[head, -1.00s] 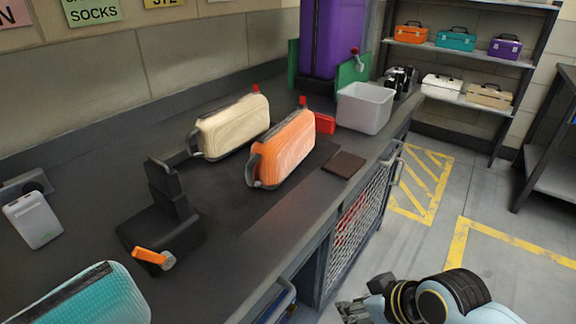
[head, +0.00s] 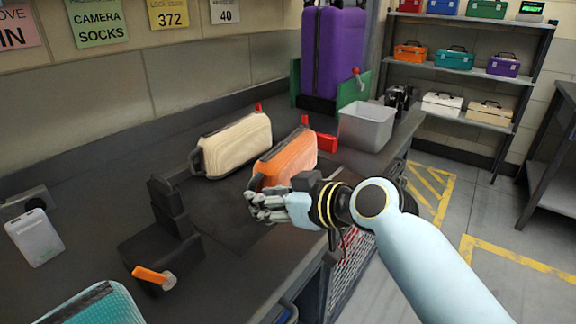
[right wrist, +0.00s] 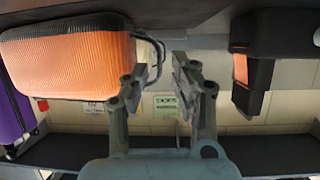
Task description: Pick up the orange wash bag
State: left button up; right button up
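The orange wash bag (head: 284,158) stands on the dark counter, its lower part hidden behind my right gripper in the head view. It has a grey handle at its near end and a red tab at the far end. My right gripper (head: 256,204) is in front of the bag's near end. In the right wrist view the orange bag (right wrist: 70,68) is to the left of my right gripper (right wrist: 164,75). The two fingers are apart with nothing between them, and the bag's handle is close to the left finger. My left gripper is not in view.
A cream wash bag (head: 235,146) stands just left of the orange one. A teal bag (head: 95,305) is at the near left. A black stand with an orange lever (head: 150,274), a white device (head: 35,237), a grey bin (head: 366,127) and a purple suitcase (head: 333,52) are also on the counter.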

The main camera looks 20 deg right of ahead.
jog(key=x, duration=0.2)
jog(key=shift+w+a+f, duration=0.1)
jog(key=shift+w+f, duration=0.05)
jog(key=shift+w, duration=0.1)
grip_shut()
